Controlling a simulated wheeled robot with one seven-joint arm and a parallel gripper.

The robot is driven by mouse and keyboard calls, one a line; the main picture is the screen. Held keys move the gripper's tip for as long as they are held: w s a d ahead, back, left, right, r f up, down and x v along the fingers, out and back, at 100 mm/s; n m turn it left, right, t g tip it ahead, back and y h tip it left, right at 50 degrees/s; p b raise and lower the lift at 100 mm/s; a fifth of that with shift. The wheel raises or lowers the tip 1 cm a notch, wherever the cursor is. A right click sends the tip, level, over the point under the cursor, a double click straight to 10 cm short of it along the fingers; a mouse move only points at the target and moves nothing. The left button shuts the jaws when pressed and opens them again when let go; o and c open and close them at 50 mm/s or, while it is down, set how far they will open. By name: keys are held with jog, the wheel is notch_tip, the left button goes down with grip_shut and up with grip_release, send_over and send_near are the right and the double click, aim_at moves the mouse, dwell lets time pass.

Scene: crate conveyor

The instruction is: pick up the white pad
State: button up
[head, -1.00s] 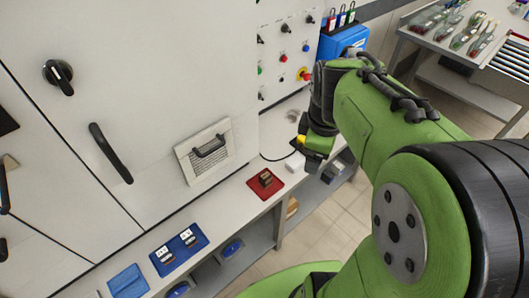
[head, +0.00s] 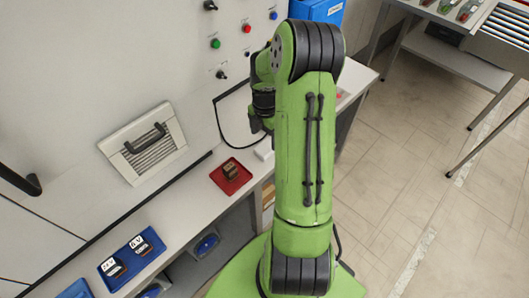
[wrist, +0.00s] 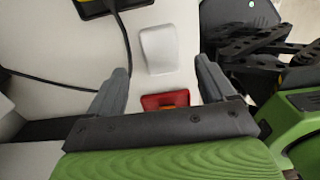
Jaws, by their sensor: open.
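The white pad (wrist: 158,50) lies on the pale bench top in the wrist view, a small rounded block beyond my fingertips and between their lines. In the head view a small white block (head: 264,150), which looks like the same pad, shows partly beside my arm. My gripper (wrist: 164,82) is open and empty, one finger to each side.
A red tray (head: 241,184) with a brown block (head: 230,171) lies left of the pad. A black cable (wrist: 60,79) curves across the bench. A blue tray (head: 113,280) with two labelled items stands further left. The bench's front edge is close to the pad.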

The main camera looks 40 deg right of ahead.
aim_at(266, 147)
notch_tip(266, 147, down, 6)
jog(key=shift+f+b, duration=0.1)
jog(key=shift+b, duration=1)
jog(key=shift+c, duration=0.8)
jog(key=shift+s, duration=0.1)
jog(key=c, duration=0.9)
